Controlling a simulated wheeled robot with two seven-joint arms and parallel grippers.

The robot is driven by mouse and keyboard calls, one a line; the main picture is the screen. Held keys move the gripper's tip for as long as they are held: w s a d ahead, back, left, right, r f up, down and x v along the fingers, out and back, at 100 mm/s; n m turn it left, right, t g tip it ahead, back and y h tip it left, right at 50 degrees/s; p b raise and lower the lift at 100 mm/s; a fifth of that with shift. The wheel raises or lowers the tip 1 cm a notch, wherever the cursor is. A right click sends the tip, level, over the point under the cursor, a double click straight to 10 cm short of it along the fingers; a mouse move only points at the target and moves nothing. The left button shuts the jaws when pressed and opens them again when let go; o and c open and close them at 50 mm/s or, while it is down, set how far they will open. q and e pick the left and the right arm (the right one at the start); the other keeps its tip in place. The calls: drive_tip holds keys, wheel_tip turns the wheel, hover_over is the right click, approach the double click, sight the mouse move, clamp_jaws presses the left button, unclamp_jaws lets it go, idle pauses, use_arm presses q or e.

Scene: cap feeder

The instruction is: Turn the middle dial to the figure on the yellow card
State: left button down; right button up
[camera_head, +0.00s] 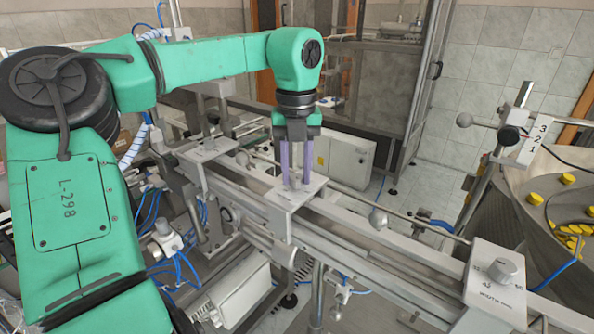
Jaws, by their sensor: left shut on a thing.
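Three dials sit on grey plates along the metal rail. The middle dial's plate (285,205) is under my left gripper (295,178), which points straight down. Its two purple fingers stand on either side of the middle dial and are shut on it; they hide most of the dial and its scale. The left dial (209,146) is further back on the rail. The right dial (503,269) is at the near right, with small markings around it. I cannot make out a yellow card with a figure. My right gripper is not in view.
A white plate with the figures 3, 2, 1 (538,140) stands on a post at the right. Beside it is a metal bowl (560,225) with yellow caps. A grey box (343,157) stands behind.

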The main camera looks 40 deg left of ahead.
use_arm(q)
drive_tip(key=m, duration=0.7)
drive_tip(key=shift+a, duration=0.1)
drive_tip(key=m, duration=0.7)
drive_tip(key=shift+a+f+m, duration=0.1)
drive_tip(key=shift+m, duration=0.2)
drive_tip(key=m, duration=0.6)
drive_tip(key=shift+f, duration=0.1)
drive_tip(key=m, duration=0.4)
drive_tip(key=shift+m, duration=1.6)
